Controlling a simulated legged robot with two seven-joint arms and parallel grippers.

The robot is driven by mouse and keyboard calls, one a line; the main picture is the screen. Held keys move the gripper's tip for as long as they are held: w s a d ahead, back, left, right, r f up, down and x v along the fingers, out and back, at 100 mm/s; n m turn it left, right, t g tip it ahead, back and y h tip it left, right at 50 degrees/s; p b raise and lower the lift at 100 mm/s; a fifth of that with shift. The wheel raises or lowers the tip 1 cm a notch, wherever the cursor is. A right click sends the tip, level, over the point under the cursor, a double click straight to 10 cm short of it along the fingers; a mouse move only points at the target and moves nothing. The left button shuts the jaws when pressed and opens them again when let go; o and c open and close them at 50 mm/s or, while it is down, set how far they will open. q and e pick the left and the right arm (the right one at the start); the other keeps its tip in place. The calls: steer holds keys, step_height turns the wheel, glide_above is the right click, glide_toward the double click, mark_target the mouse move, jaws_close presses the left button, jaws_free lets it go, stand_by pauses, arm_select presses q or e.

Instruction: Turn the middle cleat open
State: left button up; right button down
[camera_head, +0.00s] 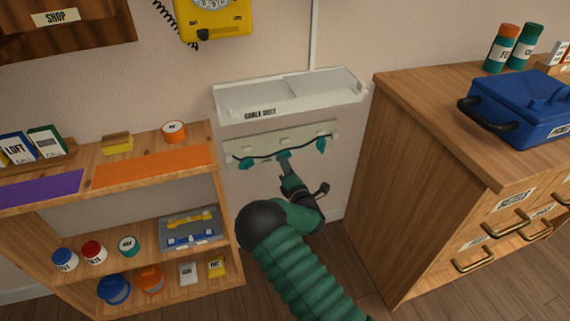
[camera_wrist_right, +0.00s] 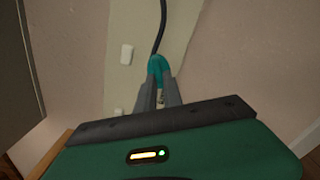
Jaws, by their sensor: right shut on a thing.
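A pale strip (camera_head: 270,142) on the wall below the white cable duct (camera_head: 290,95) carries a black cable and three teal cleats. The left cleat (camera_head: 247,162) and the right cleat (camera_head: 321,145) are clear of my gripper. My right gripper (camera_head: 285,162) reaches up to the middle cleat (camera_head: 284,155) and is shut on it. In the right wrist view the teal middle cleat (camera_wrist_right: 156,70) sits between the two grey fingertips, with the black cable (camera_wrist_right: 161,28) running away above it. The fingers hide part of the cleat. My left gripper is not in view.
A wooden shelf (camera_head: 160,155) with jars and small boxes stands at the left. A wooden drawer cabinet (camera_head: 400,130) with a blue case (camera_head: 520,105) on top stands at the right. A yellow phone (camera_head: 215,18) hangs above the duct.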

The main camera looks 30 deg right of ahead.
steer(key=shift+s+a+f+n, duration=0.1)
steer(key=shift+a+f+n, duration=0.15)
steer(key=shift+f, duration=0.2)
steer(key=c, duration=1.5)
jaws_free()
steer(key=shift+d, duration=0.1)
steer(key=shift+r, duration=0.2)
steer(key=p+v, duration=0.6)
steer(key=v, duration=1)
steer(key=shift+s, duration=0.4)
